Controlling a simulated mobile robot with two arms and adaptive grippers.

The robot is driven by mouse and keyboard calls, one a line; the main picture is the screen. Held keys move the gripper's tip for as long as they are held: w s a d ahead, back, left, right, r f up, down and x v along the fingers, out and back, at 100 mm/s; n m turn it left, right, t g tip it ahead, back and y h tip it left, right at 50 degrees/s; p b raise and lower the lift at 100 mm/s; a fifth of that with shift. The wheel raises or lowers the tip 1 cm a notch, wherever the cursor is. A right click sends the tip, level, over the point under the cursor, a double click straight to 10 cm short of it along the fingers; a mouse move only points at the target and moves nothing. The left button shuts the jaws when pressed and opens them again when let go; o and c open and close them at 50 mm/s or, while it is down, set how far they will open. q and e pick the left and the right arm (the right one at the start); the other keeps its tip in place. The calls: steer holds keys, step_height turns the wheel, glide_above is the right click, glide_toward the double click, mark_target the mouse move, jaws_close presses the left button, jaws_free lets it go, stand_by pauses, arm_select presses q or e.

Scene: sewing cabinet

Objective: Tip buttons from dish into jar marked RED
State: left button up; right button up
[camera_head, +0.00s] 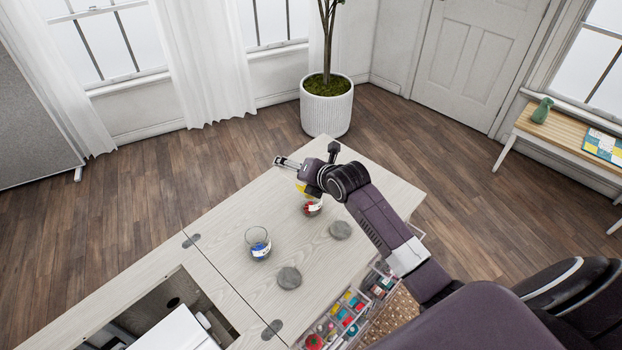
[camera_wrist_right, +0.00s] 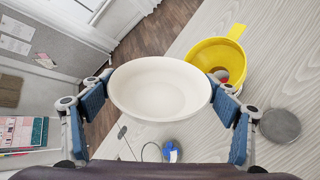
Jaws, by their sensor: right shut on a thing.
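My right gripper (camera_head: 300,168) is above the far end of the table. In the right wrist view its two fingers are closed on opposite sides of a white round dish (camera_wrist_right: 160,88). The dish's inside looks bare, with no buttons visible in it. A yellow funnel (camera_wrist_right: 220,50) is beside the dish, and red and pale bits show through its opening. In the head view the funnel (camera_head: 301,187) sits over a glass jar with red contents (camera_head: 313,209), partly hidden by my gripper. The jar's label is too small to read. My left gripper is not in view.
A glass jar with blue contents (camera_head: 258,245) stands nearer on the table (camera_head: 225,250). Two grey round lids, one nearer (camera_head: 289,277) and one farther (camera_head: 341,230), lie flat to the right. An open drawer of sewing supplies (camera_head: 350,310) is at the table's right edge.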

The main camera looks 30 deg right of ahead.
steer(key=shift+s+a+f+n+t+h, duration=0.2)
steer(key=shift+a+f+n+t+h, duration=0.1)
steer(key=shift+a+f+n+h, duration=0.15)
steer(key=shift+s+a+f+n+t+h+b, duration=0.2)
steer(key=shift+a+f+n+t+h+b, duration=0.15)
steer(key=shift+a+h+b, duration=0.15)
steer(key=s+a+f+n+t+h+b, duration=0.2)
steer(key=a+f+b, duration=0.4)
steer(key=b, duration=0.4)
steer(key=shift+s+n+t+h+b, duration=0.25)
steer(key=shift+n+t+h, duration=0.2)
steer(key=shift+n+h, duration=0.35)
steer(key=shift+y, duration=0.25)
